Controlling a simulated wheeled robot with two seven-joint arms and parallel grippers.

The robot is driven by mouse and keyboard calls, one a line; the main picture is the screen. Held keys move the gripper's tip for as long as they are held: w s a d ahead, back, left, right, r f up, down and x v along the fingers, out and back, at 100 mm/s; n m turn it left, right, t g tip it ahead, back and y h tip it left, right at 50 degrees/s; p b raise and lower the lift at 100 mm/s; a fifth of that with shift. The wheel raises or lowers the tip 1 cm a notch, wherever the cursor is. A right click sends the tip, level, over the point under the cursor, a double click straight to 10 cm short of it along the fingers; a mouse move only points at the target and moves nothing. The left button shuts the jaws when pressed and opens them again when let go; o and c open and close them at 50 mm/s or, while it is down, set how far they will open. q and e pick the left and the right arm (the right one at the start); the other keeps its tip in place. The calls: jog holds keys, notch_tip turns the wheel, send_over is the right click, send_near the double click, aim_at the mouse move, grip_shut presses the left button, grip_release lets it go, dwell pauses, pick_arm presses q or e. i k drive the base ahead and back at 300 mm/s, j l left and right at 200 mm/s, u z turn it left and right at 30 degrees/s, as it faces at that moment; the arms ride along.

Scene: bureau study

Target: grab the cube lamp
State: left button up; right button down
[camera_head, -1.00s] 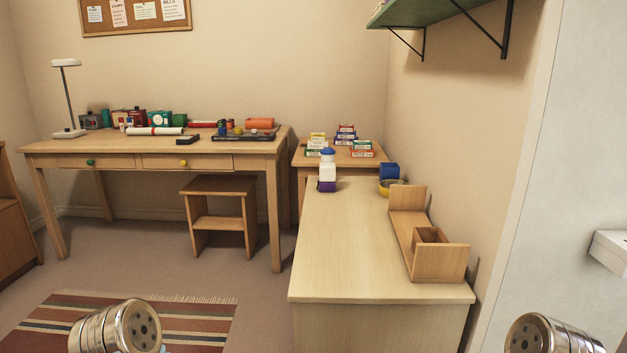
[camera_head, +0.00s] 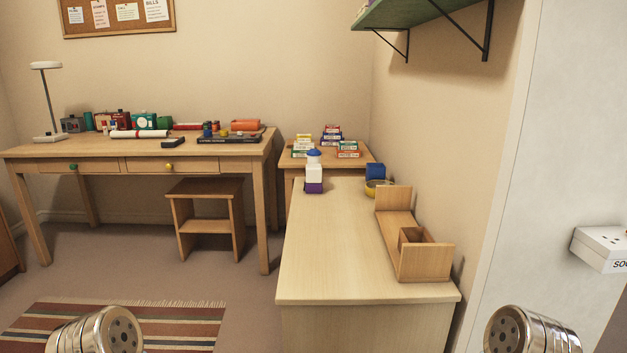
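I cannot tell for sure which thing is the cube lamp. On the far left corner of the light wood cabinet (camera_head: 330,255) stands a small upright piece (camera_head: 314,174) with a purple base, a white block and a blue rounded top. A blue cube-like block (camera_head: 376,171) is at the cabinet's far right, by a yellow bowl (camera_head: 374,189). A tall white desk lamp (camera_head: 47,100) stands on the desk at the left. Only rounded metal parts of my two arms show at the bottom edge; neither gripper's fingers are in view, and nothing is being touched.
A wooden book stand (camera_head: 424,262) sits on the cabinet's right side. Small boxes (camera_head: 347,149) fill a low side table behind. The desk (camera_head: 215,155) holds several objects, with a stool (camera_head: 206,188) under it. A green shelf (camera_head: 415,14) overhangs at upper right. A striped rug (camera_head: 190,322) lies on the floor.

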aim_at(314, 171)
jog(key=i+j+z, duration=0.25)
jog(key=j, duration=0.2)
jog(key=i+j+z, duration=0.25)
jog(key=j, duration=0.2)
jog(key=i+j+z, duration=0.1)
jog(key=j+z, duration=0.2)
jog(key=j, duration=0.2)
jog(key=j+z, duration=0.25)
jog(key=j, duration=0.25)
jog(key=i+j+z, duration=0.1)
jog(key=j+z, duration=0.15)
jog(key=j, duration=0.35)
